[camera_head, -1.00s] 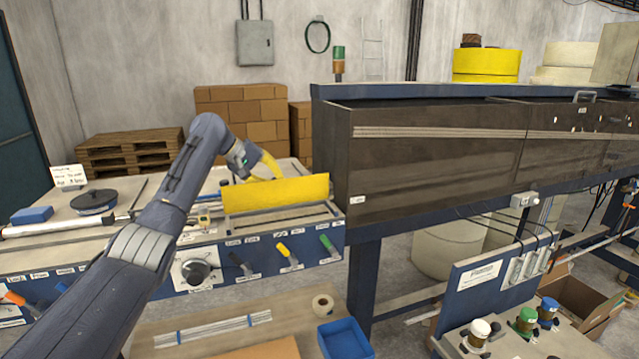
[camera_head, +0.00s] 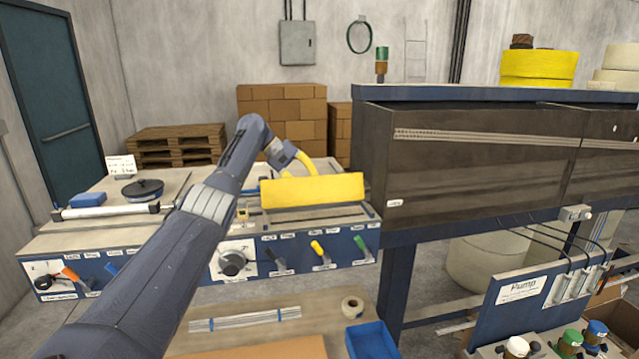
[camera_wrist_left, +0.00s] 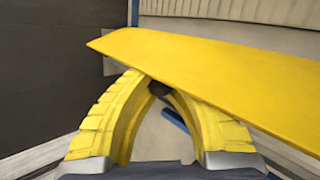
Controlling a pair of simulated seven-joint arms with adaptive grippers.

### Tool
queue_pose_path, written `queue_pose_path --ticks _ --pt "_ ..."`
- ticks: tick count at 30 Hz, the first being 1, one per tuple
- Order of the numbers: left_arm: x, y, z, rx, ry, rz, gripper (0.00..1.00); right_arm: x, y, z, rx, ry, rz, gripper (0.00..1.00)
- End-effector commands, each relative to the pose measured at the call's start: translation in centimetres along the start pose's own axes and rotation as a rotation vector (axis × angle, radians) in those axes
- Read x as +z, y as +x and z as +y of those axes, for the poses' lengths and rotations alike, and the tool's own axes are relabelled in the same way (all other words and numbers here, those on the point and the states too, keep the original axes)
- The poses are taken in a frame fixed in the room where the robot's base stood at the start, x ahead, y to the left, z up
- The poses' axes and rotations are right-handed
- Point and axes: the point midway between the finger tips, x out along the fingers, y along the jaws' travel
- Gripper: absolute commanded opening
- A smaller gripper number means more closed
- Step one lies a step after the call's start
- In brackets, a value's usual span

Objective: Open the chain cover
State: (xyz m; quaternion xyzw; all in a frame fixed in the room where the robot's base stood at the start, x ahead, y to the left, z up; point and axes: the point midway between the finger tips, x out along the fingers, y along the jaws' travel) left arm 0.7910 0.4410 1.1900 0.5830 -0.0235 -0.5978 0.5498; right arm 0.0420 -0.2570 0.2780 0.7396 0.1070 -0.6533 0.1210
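The chain cover appears to be the long yellow panel (camera_head: 313,191) on the back part of the blue-fronted machine, standing tilted up. It crosses the upper part of the left wrist view (camera_wrist_left: 215,85). My left gripper (camera_head: 288,167) is behind the panel in the head view, its yellow fingers partly hidden. In the left wrist view its fingers (camera_wrist_left: 150,84) curve inward with tips close together at the panel's lower edge. The tips are partly covered by the panel, and I cannot tell whether they pinch it. My right gripper is not in view.
The dark machine housing (camera_head: 480,160) stands close to the panel's right end. The machine front carries a round knob (camera_head: 232,262) and several coloured levers. Below are a tape roll (camera_head: 352,307), a blue bin (camera_head: 371,341) and thin rods (camera_head: 245,319). Cardboard boxes (camera_head: 281,107) stand behind.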

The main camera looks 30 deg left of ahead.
Motion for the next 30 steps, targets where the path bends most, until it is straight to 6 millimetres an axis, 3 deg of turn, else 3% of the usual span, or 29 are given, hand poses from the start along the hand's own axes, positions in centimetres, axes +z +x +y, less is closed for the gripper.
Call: queue_pose_path --ticks 7,9,18,30 --pt "0.18 -0.49 0.63 0.015 0.004 0.003 0.00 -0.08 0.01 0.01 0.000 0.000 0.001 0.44" --pt "0.17 -0.49 0.63 0.015 0.004 0.003 0.14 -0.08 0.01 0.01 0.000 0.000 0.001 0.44" --pt "0.08 -0.19 0.29 0.006 0.003 0.002 0.46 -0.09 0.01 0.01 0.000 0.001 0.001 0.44" --pt "0.17 0.21 0.41 0.001 0.009 0.002 0.46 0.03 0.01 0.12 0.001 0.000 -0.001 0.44"
